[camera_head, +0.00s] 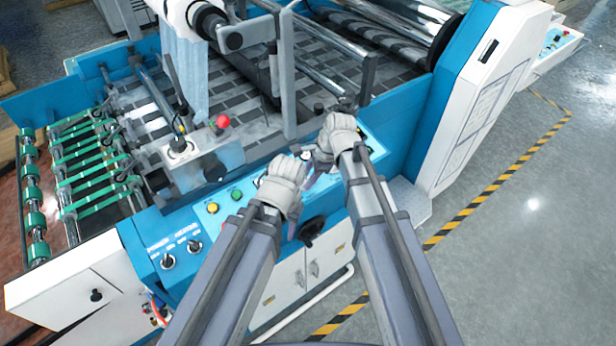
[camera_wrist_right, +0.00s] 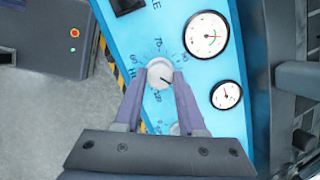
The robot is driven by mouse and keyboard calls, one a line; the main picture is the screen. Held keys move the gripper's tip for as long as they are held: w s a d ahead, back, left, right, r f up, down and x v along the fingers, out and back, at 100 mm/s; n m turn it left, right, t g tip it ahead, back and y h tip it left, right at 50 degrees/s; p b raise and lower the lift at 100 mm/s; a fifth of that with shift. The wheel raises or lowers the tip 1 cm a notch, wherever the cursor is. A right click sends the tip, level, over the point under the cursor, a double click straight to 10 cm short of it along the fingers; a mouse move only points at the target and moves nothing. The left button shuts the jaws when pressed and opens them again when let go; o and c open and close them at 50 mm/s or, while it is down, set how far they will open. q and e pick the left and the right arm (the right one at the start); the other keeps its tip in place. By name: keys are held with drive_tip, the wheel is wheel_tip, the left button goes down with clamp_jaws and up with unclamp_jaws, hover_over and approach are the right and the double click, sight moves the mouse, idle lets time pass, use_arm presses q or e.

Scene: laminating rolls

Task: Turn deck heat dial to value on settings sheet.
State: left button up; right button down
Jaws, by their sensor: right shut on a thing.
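The heat dial (camera_wrist_right: 160,74) is a round white knob on a light blue panel (camera_wrist_right: 205,105) in the right wrist view. A printed scale with numbers rings it, and a dark mark on the knob points to the lower right. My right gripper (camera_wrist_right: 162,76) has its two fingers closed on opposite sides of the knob. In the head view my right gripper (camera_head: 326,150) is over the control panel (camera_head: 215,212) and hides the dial. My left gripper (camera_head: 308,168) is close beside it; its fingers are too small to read. I cannot make out a settings sheet.
Two white gauges (camera_wrist_right: 207,36) (camera_wrist_right: 227,95) sit right of the dial. A red button (camera_head: 222,121) tops a grey box behind the panel. A black handwheel (camera_head: 311,231) juts out below. Free floor (camera_head: 520,210) lies at right beyond the striped tape.

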drive_tip(key=shift+c, duration=2.4)
unclamp_jaws()
drive_tip(key=shift+r, duration=0.1)
drive_tip(key=p+v, duration=0.7)
drive_tip(key=shift+d+r, duration=0.15)
drive_tip(key=shift+r, duration=0.1)
drive_tip(key=shift+s, duration=0.15)
drive_tip(key=s+d+f+n+h+b, duration=0.1)
drive_tip(key=s+f+n+h+b, duration=0.1)
drive_tip(key=s+n, duration=0.5)
drive_tip(key=s+d+f+n+g+h+b, duration=0.1)
drive_tip(key=s+f+n+h+b, duration=0.1)
drive_tip(key=s+n, duration=0.6)
drive_tip(key=f+n+h, duration=0.1)
drive_tip(key=n, duration=0.3)
drive_tip(key=shift+s+d+f, duration=0.25)
drive_tip(key=shift+d+f, duration=0.05)
drive_tip(key=shift+d, duration=0.05)
